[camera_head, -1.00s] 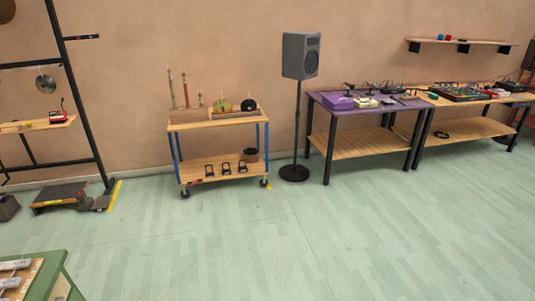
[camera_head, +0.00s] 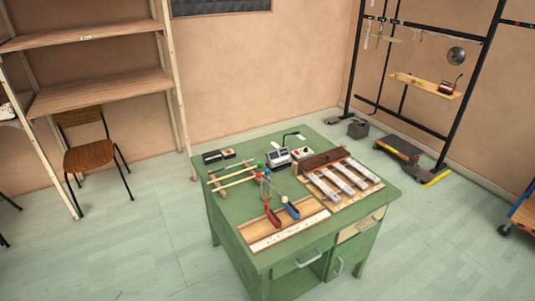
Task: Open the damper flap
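A green desk (camera_head: 225,225) stands in the middle of the view. On its right side is a wooden frame with several silver metal bars (camera_head: 343,181). A dark brown wooden piece (camera_head: 318,160) lies across the far end of these bars. It may be the damper flap, but I cannot tell for sure, nor whether it is open or shut. My gripper is not in view.
On the desk are a wooden tray (camera_head: 262,241) with red and blue-handled items, sticks (camera_head: 232,177) and a small grey device (camera_head: 279,158). A shelf (camera_head: 100,92) and chair (camera_head: 90,155) stand left, a black rack (camera_head: 465,100) right. Floor in front-left is clear.

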